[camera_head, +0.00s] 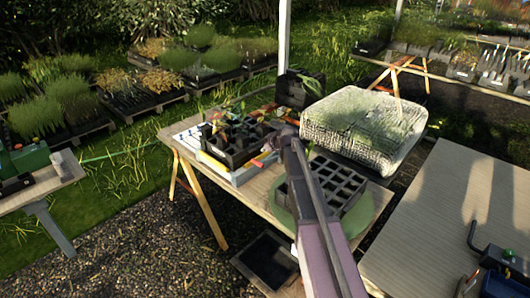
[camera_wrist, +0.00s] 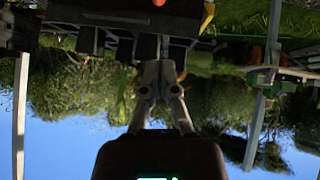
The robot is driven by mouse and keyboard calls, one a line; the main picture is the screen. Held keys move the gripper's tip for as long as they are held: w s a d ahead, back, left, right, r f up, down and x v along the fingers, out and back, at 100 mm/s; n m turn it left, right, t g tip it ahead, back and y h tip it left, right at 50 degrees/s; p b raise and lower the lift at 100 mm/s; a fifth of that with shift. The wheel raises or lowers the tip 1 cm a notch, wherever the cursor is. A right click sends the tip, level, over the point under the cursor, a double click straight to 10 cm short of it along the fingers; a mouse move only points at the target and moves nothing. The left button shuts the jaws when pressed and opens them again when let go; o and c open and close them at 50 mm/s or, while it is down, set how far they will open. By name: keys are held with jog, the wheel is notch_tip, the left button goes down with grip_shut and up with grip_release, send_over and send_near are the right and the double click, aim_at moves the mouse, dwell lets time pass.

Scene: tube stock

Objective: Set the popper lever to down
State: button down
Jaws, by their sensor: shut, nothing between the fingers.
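A black cell tray with seedlings (camera_head: 238,140) sits on a pale grey and white base (camera_head: 240,177) on the wooden table, which looks like the popper. A small red piece (camera_head: 257,163) shows at its near right side, possibly the lever's knob. In the wrist view a red ball (camera_wrist: 158,3) is cut off at the top edge, beyond my fingertips and apart from them. The lever's shaft and its angle cannot be made out. My gripper (camera_wrist: 160,80) is shut and empty. In the head view my arm reaches over the table to the tray's right side.
An empty black cell tray (camera_head: 346,199) lies on a round green mat (camera_head: 368,213) at the table's right. A wrapped pale bale (camera_head: 365,125) stands behind. A black bin (camera_head: 271,262) sits on the gravel below. Another wooden bench (camera_head: 440,215) is at the right.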

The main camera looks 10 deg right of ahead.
jog(key=b, duration=0.6)
send_over(256, 161)
jog(key=s, duration=0.2)
notch_tip(256, 161, down, 7)
jog(key=shift+w+d+f+b, duration=0.1)
jog(key=shift+d+f+b, duration=0.05)
jog(key=shift+f+b, duration=0.7)
jog(key=shift+d+f+b, duration=0.15)
jog(key=shift+f+b, duration=0.55)
jog(key=shift+b, duration=0.25)
jog(key=shift+d, duration=0.1)
